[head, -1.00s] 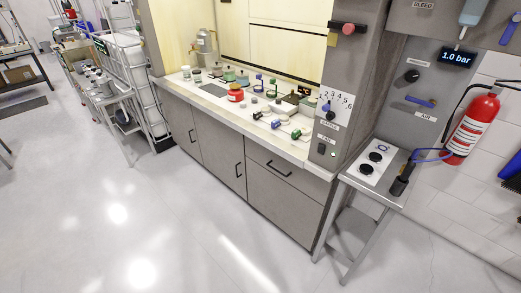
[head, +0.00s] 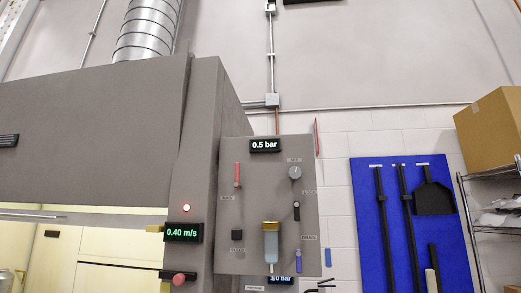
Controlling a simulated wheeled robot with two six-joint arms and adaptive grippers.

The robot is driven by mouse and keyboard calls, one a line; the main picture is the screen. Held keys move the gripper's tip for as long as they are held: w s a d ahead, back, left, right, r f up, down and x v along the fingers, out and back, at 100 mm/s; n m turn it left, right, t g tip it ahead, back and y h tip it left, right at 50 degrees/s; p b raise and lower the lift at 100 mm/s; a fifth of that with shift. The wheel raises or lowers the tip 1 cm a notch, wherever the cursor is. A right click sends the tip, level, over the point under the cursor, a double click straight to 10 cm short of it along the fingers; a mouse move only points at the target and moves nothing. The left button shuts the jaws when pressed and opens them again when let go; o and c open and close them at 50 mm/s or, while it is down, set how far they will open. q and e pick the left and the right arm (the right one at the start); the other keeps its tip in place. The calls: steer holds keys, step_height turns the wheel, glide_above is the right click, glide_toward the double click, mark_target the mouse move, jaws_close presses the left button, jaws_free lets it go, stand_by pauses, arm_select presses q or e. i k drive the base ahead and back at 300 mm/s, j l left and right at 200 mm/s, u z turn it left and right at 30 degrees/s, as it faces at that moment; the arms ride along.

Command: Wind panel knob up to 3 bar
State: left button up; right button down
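A grey panel (head: 269,207) hangs on the wall beside the fume hood. Its display (head: 265,146) at the top reads 0.5 bar. A round, light grey knob (head: 295,173) sits at the panel's upper right, under a small label that seems to read SET. A second display (head: 281,280) below the panel is partly covered and cut by the lower edge; only part of its reading shows. The knob seen below that display earlier is out of view. Neither of my grippers shows.
The hood display (head: 183,232) reads 0.40 m/s. A blue tool board (head: 400,225) hangs right.

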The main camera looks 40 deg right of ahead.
mark_target(294, 173)
steer(key=z, duration=1.4)
